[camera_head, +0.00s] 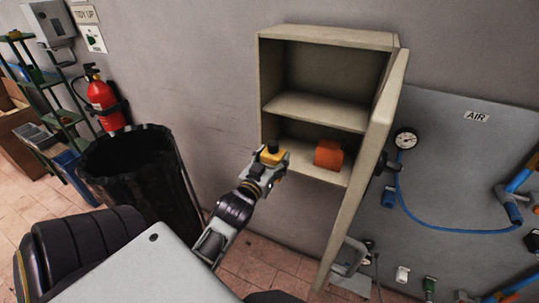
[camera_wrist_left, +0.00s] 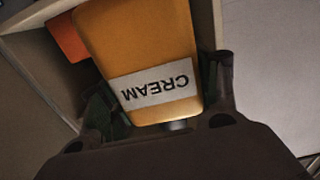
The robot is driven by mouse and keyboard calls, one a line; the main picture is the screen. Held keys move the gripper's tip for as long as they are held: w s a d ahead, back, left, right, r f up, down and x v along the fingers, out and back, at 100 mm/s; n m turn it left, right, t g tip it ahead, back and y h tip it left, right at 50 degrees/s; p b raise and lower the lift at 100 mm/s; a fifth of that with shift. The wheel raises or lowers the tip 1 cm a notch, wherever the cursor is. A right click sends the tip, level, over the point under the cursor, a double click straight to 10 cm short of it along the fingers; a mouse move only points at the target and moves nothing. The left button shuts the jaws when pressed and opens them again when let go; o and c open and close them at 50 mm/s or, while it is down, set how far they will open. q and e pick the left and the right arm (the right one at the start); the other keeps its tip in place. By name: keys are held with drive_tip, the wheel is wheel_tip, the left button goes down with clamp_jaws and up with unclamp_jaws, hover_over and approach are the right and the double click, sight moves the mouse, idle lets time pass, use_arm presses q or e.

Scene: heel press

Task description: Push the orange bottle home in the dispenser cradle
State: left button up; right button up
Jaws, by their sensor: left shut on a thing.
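In the left wrist view the bottle (camera_wrist_left: 145,50) fills the space between the two fingers. Its white label reads CREAM and appears upside down. A pale wall dispenser (camera_head: 48,20) hangs at the top left of the head view, far from the gripper. I cannot make out a cradle on it. My right gripper is not in view.
The beige cabinet (camera_head: 325,38) holds an orange box (camera_head: 328,154) on its lower shelf; its door (camera_head: 372,150) stands open at the right. A black bin (camera_head: 140,175), fire extinguisher (camera_head: 103,98) and green rack (camera_head: 45,85) are at left. A gauge panel (camera_head: 450,150) is at right.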

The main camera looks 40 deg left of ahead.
use_arm(q)
drive_tip(key=w+d+f+m+h, duration=0.1)
drive_tip(key=d+f+h, duration=0.3)
drive_tip(key=d+f, duration=1)
wheel_tip(320, 180, down, 4)
drive_tip(key=shift+w+d+f+m, duration=0.2)
drive_tip(key=shift+w+f+m, duration=0.1)
drive_tip(key=shift+m, duration=0.5)
